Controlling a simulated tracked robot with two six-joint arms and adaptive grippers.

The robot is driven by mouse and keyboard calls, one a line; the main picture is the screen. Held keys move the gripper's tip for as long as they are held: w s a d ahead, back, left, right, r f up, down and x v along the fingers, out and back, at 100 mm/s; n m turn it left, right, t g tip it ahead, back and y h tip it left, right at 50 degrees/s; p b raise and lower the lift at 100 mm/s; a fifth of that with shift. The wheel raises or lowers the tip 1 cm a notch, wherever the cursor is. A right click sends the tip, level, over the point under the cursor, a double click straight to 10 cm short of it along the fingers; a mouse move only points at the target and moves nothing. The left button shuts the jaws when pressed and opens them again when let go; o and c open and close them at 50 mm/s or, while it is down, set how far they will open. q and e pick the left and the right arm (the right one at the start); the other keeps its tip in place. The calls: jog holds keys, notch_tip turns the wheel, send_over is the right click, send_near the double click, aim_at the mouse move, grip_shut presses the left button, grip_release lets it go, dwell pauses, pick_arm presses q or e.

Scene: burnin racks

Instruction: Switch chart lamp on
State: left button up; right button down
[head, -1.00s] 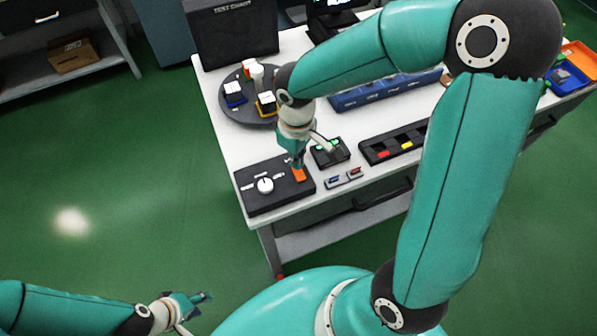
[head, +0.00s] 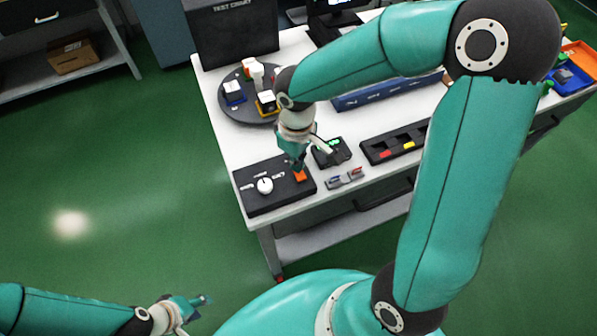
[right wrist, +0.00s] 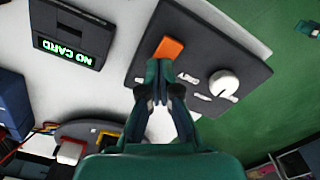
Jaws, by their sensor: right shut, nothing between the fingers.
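A dark control panel (head: 250,200) lies at the near left corner of the white table. It carries a white round knob (head: 265,185) and an orange switch (head: 300,175). In the right wrist view the orange switch (right wrist: 169,48) is just beyond my fingertips, and the knob (right wrist: 224,83) is to the right. My right gripper (head: 298,168) is shut and empty, pointing down at the switch; I cannot tell whether it touches. A black box labelled TEST CHART (head: 232,30) stands at the back. My left gripper (head: 203,303) is over the floor, away from the table.
A black reader (head: 331,152) stands beside the panel; its screen reads NO CARD in the right wrist view (right wrist: 73,33). A round dark turntable (head: 235,105) holds several small blocks. A slotted black tray (head: 375,149) lies to the right. Small connectors (head: 345,177) lie near the front edge.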

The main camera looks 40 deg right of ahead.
jog(key=shift+f, duration=0.15)
jog(key=shift+r+p, duration=2.6)
jog(key=shift+r, duration=1)
jog(key=shift+f, duration=0.1)
